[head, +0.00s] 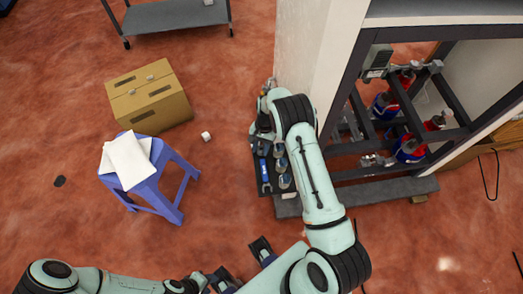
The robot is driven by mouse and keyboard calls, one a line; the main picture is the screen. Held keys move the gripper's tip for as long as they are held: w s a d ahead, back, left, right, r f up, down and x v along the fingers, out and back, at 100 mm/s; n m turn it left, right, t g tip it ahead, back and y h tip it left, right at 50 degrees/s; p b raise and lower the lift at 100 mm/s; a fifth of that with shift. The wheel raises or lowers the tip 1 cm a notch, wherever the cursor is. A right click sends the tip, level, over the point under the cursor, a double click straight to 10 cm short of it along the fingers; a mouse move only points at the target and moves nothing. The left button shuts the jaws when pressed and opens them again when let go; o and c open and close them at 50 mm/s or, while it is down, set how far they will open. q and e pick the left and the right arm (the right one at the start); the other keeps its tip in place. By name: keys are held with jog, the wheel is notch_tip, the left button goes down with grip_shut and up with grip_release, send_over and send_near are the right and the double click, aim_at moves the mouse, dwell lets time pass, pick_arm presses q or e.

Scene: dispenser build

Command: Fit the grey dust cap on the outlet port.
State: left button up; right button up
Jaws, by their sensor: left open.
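I cannot make out the grey dust cap for certain. Small greyish round pieces (284,181) lie in a dark tray (265,188) beside the cabinet, too small to identify. Metal fittings (374,160) show inside the dark frame, but I cannot tell which is the outlet port. My left gripper (241,264) is low in the picture, its dark fingers spread apart with nothing visible between them.
The dark-framed cabinet (345,125) holds red-and-blue bottles (410,148). A blue wrench (265,172) lies in the tray. A cardboard box (150,100), a blue stool (160,190) with a white cloth (128,158), and a small white block (206,136) stand left.

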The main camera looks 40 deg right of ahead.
aim_at(261, 149)
jog(key=shift+r+p, duration=1.65)
jog(key=shift+r, duration=1.1)
pick_arm(q)
jog(key=r, duration=0.1)
jog(key=w+r, duration=0.1)
jog(key=r, duration=0.1)
jog(key=shift+w+r, duration=0.35)
jog(key=shift+r, duration=0.15)
pick_arm(e)
jog(key=w+a+r+n+g+h, duration=0.1)
jog(key=w+a+r+n+h, duration=0.1)
jog(key=a+r+n, duration=0.9)
jog(key=a+r, duration=0.3)
jog(key=shift+w+a+g+h, duration=0.15)
jog(key=shift+g+h, duration=0.15)
jog(key=shift+h, duration=0.1)
